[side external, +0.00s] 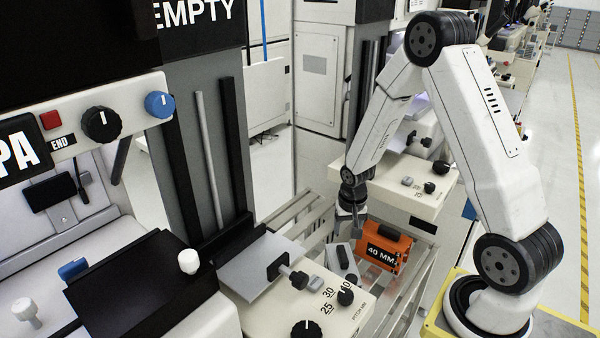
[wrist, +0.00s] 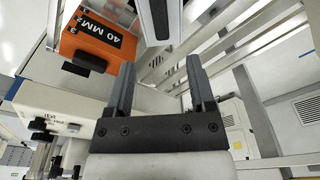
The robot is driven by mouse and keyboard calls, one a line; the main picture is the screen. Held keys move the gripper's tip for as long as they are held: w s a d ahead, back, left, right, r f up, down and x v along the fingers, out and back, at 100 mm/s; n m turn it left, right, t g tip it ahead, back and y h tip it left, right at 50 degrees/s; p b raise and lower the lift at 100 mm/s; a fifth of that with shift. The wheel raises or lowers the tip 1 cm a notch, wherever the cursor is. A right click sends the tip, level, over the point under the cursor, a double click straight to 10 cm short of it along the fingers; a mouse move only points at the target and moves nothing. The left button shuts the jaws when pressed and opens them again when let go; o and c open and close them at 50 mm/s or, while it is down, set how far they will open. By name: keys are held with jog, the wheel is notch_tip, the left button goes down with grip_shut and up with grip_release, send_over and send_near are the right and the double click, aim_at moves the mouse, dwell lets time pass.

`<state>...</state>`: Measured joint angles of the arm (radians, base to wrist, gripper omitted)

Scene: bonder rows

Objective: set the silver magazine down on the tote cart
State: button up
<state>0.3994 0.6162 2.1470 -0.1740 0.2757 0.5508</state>
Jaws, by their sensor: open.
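The silver magazine (side external: 331,262), a pale metal box with a black strip, stands just left of an orange magazine marked 40 MM (side external: 381,252), seemingly on the slatted metal tote cart (side external: 402,312). Its lower part is hidden behind the control panel. My gripper (side external: 357,224) points down just above and beside the magazines. In the wrist view my gripper (wrist: 160,64) is open, with nothing between its fingers. The silver magazine (wrist: 176,52) lies beyond the fingertips at the top, apart from them, and the orange magazine (wrist: 84,42) is at upper left.
A cream control panel with knobs (side external: 305,313) stands close in front of the cart. Another panel (side external: 405,187) lies behind it. Cart rails (wrist: 232,48) cross the right of the wrist view. A grey column (side external: 207,150) rises at left.

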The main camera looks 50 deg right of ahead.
dwell(0.4)
jog(key=s+a+r+n, duration=0.2)
jog(key=a+r+n, duration=0.1)
jog(key=a, duration=0.2)
jog(key=s+a+r+n+t, duration=0.1)
jog(key=s+a+r+n, duration=0.1)
jog(key=a+r+n, duration=0.1)
jog(key=s+a+r+n+y, duration=0.1)
jog(key=s+a+r+n, duration=0.1)
jog(key=a+r, duration=0.3)
jog(key=shift+s+a+r+n+t, duration=0.3)
jog(key=shift+a+n, duration=0.2)
jog(key=shift+a, duration=0.75)
